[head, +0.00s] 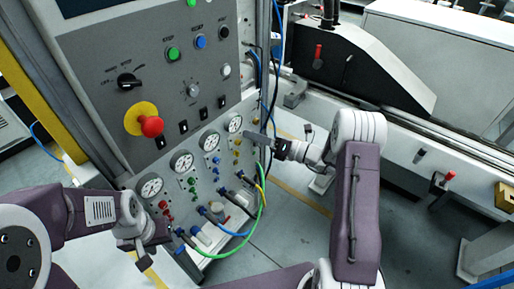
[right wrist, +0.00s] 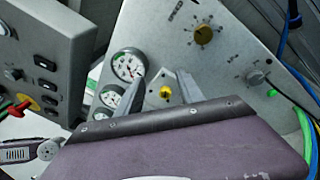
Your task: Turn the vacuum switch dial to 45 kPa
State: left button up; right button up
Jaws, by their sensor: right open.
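No readable label marks the vacuum switch dial. In the right wrist view, a small grey dial (right wrist: 255,76) with printed marks around it and a larger brass-yellow knob (right wrist: 203,34) sit on a pale plate; I cannot tell which is it. I cannot make out any pointer setting. My right gripper (head: 268,140) is beside the right end of the gauge panel (head: 215,165).
Several round gauges (head: 182,162) line the panel, with coloured knobs and hoses below. A red emergency button (head: 151,126) sticks out above them. A green hose (head: 262,200) loops in front. A black machine cover (head: 370,75) stands at right; floor shows between.

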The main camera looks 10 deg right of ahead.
aim_at(257, 145)
jog(key=d+f+m+t+h+b, duration=0.25)
jog(key=d+f+m, duration=0.25)
jog(key=d+f, duration=0.65)
jog(key=shift+h, duration=0.45)
jog(key=x, duration=0.3)
jog(key=a+x, duration=0.1)
jog(key=x, duration=0.2)
jog(key=s+f+x, duration=0.1)
jog(key=x, duration=0.3)
jog(key=shift+a+f+b, duration=0.15)
jog(key=shift+b, duration=0.25)
pick_arm(q)
notch_tip(257, 145, down, 5)
jog(key=shift+r, duration=0.2)
pick_arm(e)
jog(key=shift+c, duration=0.3)
grip_shut()
